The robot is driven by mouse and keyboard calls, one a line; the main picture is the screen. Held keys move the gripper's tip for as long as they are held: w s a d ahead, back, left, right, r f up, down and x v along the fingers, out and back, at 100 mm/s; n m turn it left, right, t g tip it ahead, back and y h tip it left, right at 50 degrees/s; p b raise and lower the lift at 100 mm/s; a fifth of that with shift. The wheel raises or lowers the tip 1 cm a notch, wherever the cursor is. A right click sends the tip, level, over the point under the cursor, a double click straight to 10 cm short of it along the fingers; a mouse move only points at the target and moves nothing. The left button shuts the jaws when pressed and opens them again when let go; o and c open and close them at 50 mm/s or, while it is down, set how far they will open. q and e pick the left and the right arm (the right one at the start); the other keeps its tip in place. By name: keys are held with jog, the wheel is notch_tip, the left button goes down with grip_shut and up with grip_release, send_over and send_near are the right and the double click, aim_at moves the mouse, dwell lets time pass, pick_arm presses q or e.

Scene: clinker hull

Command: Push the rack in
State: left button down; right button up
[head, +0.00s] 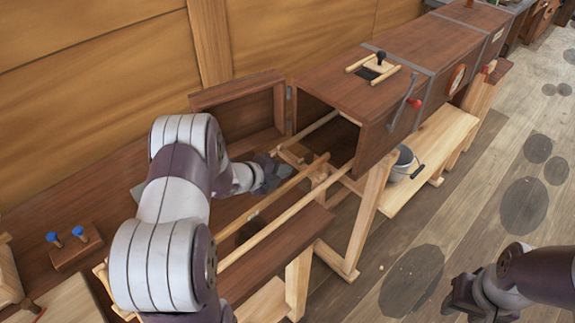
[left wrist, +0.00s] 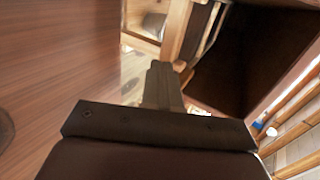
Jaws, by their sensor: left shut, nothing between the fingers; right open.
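The rack of pale wooden rails (head: 270,228) extends out of the open end of a long brown wooden box (head: 345,82). Its near end is partly hidden by my left arm. My left gripper (head: 272,174) is shut and empty, just outside the box mouth, close to the rails and crossbar; I cannot tell whether it touches them. In the left wrist view the closed fingers (left wrist: 163,85) point toward pale wooden parts, with a dark box-like opening (left wrist: 245,60) to the right. My right gripper (head: 468,296) is open and empty over the floor at lower right.
A hinged brown door (head: 238,105) stands open left of the box mouth. A brown bench top (head: 285,243) lies below the rails. A bucket (head: 402,165) stands beside the trestle leg (head: 370,205). A block with blue-topped pegs (head: 77,248) lies far left.

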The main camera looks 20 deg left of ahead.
pick_arm(q)
jog(key=shift+w+d, duration=0.4)
jog(key=shift+w, duration=0.45)
pick_arm(e)
jog(key=shift+r, duration=0.25)
